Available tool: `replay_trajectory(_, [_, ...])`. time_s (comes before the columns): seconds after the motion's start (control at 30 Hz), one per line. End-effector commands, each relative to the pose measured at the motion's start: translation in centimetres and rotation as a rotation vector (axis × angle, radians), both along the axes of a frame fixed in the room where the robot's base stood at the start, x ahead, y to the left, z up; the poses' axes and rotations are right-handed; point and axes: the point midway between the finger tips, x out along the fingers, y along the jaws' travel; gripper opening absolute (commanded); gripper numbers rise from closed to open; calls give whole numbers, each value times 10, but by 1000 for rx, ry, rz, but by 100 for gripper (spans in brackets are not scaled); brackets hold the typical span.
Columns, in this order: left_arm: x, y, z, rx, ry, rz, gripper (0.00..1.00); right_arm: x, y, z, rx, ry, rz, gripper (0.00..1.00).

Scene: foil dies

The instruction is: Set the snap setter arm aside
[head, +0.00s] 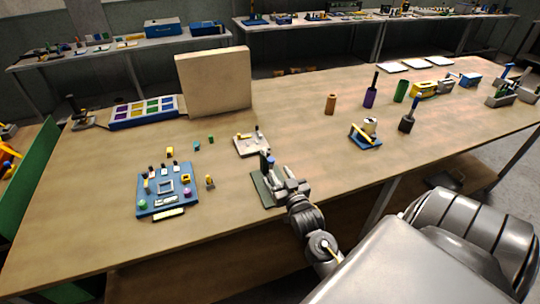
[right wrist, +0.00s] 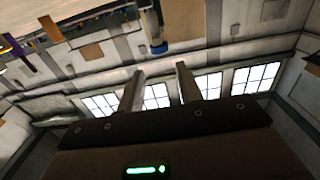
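My right gripper (head: 279,182) is above the dark green plate (head: 261,191) in the middle of the table. In the right wrist view its two fingers (right wrist: 160,78) are apart, with nothing between them. A small upright dark piece with a blue part (head: 268,163) stands just beyond the gripper; its lower part is hidden. A blue-ended dark rod (right wrist: 157,32) shows past the fingertips in the right wrist view, apart from them. A blue-based device with a yellow bar (head: 364,135) stands to the right. I cannot tell for sure which piece is the snap setter arm. My left gripper is out of view.
A blue tray of small parts (head: 165,190) lies on the left, with a cream plate (head: 251,144) behind the gripper. A beige board (head: 214,82) and a colored-compartment box (head: 144,112) stand at the back. The front right tabletop is mostly clear.

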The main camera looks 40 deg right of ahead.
Motion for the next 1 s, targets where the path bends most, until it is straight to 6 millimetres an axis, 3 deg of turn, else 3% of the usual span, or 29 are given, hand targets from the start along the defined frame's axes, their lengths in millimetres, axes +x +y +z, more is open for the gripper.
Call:
replay_trajectory(0.5, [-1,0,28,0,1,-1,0,82,-28,2,0,2,1,36])
replay_trajectory(0.7, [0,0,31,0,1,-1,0,94,-33,1,-1,1,1,36])
replay_trajectory(1.0, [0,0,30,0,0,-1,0,95,-33,0,0,2,1,33])
